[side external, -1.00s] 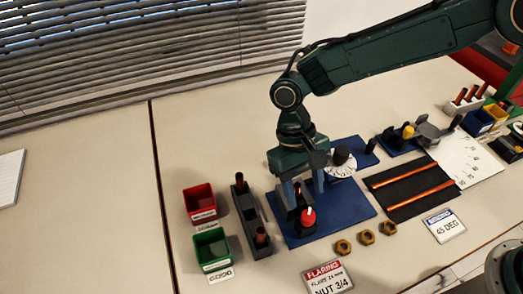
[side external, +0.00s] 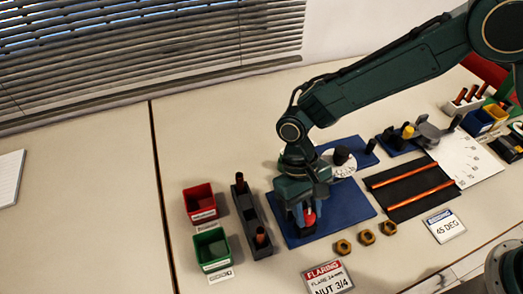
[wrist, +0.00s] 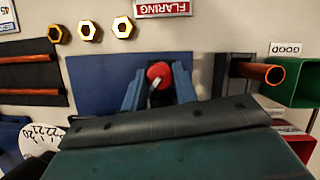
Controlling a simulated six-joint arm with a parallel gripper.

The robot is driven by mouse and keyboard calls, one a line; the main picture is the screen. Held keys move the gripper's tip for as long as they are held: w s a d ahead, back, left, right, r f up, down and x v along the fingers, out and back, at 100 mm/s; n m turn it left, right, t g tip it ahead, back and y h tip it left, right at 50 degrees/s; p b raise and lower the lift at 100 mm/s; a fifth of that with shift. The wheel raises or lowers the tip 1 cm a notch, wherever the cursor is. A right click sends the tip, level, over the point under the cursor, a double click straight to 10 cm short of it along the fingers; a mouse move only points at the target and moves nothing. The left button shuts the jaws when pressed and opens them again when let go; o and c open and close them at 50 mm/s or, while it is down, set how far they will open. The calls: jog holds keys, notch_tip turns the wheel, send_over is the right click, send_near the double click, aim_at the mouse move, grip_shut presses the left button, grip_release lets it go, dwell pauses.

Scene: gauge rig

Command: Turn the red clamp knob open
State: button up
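The red clamp knob (side external: 309,218), with a white pointer mark, stands on the blue base plate (side external: 350,207). In the wrist view the knob (wrist: 160,74) lies between my two blue fingers, its white mark slanting toward the lower left. My gripper (side external: 308,217) points down at the knob, with a finger on either side. The fingers and palm hide the knob's lower part and the clamp below.
A dark block (side external: 253,220) with copper pegs stands left of the plate, with red (side external: 200,203) and green (side external: 211,250) bins beyond. Brass nuts (side external: 366,237) and the flaring sign (side external: 327,277) lie in front. A white dial (side external: 340,165) and dark post stand behind.

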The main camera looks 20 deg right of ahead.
jog(key=c, duration=0.4)
jog(key=shift+o, duration=0.2)
jog(key=shift+n, duration=0.3)
jog(key=n+h, duration=0.1)
jog(key=n, duration=0.1)
jog(key=shift+a+n+t, duration=0.15)
jog(key=shift+n+t, duration=0.25)
jog(key=shift+s+n+h, duration=0.1)
jog(key=shift+n+h, duration=0.6)
jog(key=shift+n, duration=0.9)
jog(key=shift+t, duration=0.4)
jog(key=o, duration=1)
jog(key=shift+c, duration=0.2)
